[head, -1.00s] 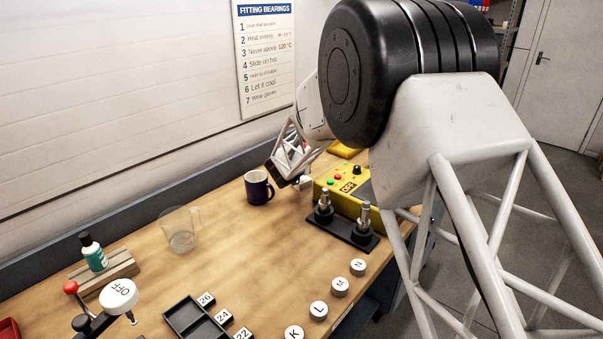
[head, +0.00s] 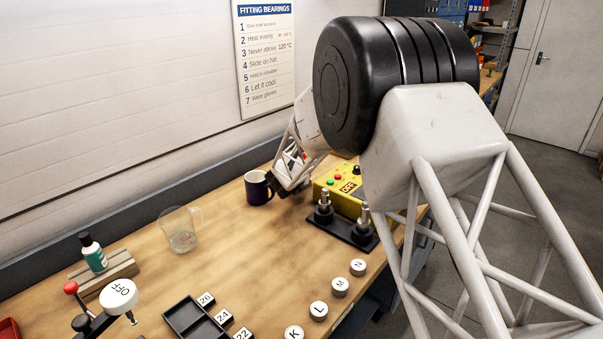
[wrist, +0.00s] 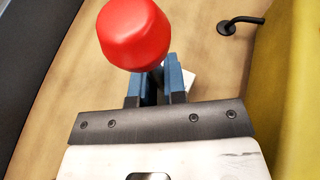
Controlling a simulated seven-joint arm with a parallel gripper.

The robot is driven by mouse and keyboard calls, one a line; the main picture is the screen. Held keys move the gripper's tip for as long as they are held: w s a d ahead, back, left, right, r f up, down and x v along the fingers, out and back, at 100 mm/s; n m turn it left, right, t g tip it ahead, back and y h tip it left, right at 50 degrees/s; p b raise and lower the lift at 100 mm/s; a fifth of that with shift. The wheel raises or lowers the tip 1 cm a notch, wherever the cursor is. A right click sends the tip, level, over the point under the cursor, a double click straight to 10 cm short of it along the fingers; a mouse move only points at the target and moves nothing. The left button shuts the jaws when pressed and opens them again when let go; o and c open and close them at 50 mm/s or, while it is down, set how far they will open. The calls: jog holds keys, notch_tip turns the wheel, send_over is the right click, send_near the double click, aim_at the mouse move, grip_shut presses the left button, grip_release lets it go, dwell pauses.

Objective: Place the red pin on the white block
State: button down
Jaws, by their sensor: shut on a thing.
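In the wrist view, the red pin (wrist: 134,34) shows its large rounded red head. My gripper (wrist: 158,78) is shut on it; the blue-padded fingers meet below the head. The pin's lower part is hidden. A small pale patch, seemingly the white block (wrist: 190,78), shows just right of the fingers, mostly covered by them. Whether the pin touches it I cannot tell. In the head view, my gripper (head: 277,187) is low over the bench, between the mug and the yellow box. I cannot make out pin or block there.
A clear jug (head: 180,230) is farther left. The bench between jug and fixture is clear.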

jog(key=shift+f, duration=0.1)
jog(key=c, duration=1.2)
grip_release()
jog(key=shift+o, duration=0.2)
jog(key=shift+s+r, duration=0.1)
jog(key=shift+r, duration=0.1)
jog(key=shift+s+a+r, duration=0.2)
jog(key=shift+s, duration=0.25)
jog(key=v, duration=1)
jog(key=shift+s+a+r, duration=0.15)
jog(key=shift+s+a, duration=0.05)
jog(key=shift+s, duration=0.1)
